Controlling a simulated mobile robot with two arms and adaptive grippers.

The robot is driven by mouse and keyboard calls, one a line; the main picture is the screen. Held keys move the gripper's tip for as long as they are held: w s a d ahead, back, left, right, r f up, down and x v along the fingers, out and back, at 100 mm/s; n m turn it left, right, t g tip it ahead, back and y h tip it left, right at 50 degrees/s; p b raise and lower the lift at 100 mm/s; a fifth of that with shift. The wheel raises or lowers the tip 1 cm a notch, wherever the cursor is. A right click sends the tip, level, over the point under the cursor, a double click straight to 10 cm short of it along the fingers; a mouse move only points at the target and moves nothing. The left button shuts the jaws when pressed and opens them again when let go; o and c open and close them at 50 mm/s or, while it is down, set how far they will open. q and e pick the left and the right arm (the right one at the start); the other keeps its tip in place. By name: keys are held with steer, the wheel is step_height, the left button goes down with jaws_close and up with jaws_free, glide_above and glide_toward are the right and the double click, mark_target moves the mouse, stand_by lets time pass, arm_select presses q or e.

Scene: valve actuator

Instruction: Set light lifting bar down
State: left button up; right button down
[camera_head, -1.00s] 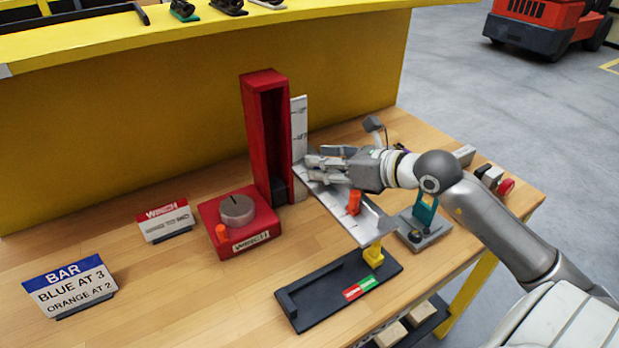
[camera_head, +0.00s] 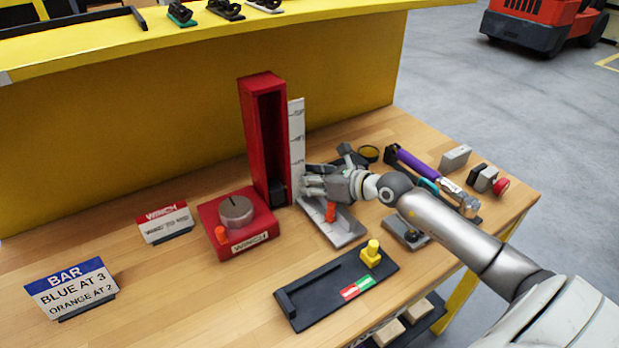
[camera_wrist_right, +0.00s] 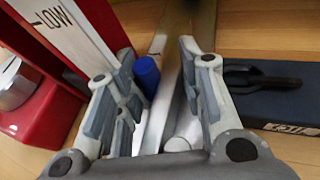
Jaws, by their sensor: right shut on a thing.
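The light lifting bar (camera_head: 345,234) is a flat silver plate with an orange block (camera_head: 331,212) on it. It lies low beside the red winch tower (camera_head: 262,140). I cannot tell whether it touches the table. My right gripper (camera_head: 308,184) is shut on the bar near its far part, next to the white scale (camera_head: 297,135). In the right wrist view, the fingers (camera_wrist_right: 157,60) are on either side of silvery metal, with a blue peg (camera_wrist_right: 147,76) at the left finger. The fingers hide part of the bar. My left gripper is not in view.
A black tray (camera_head: 305,312) with a yellow knob (camera_head: 372,250) is in front. A red winch box (camera_head: 240,235) stands at left. A purple-handled tool (camera_head: 420,168), a grey block (camera_head: 455,157) and a red button (camera_head: 501,186) lie at right.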

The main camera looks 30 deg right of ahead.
stand_by(0.3)
steer(key=shift+f, duration=0.2)
steer(key=c, duration=1.2)
jaws_free()
steer(key=shift+c, duration=0.2)
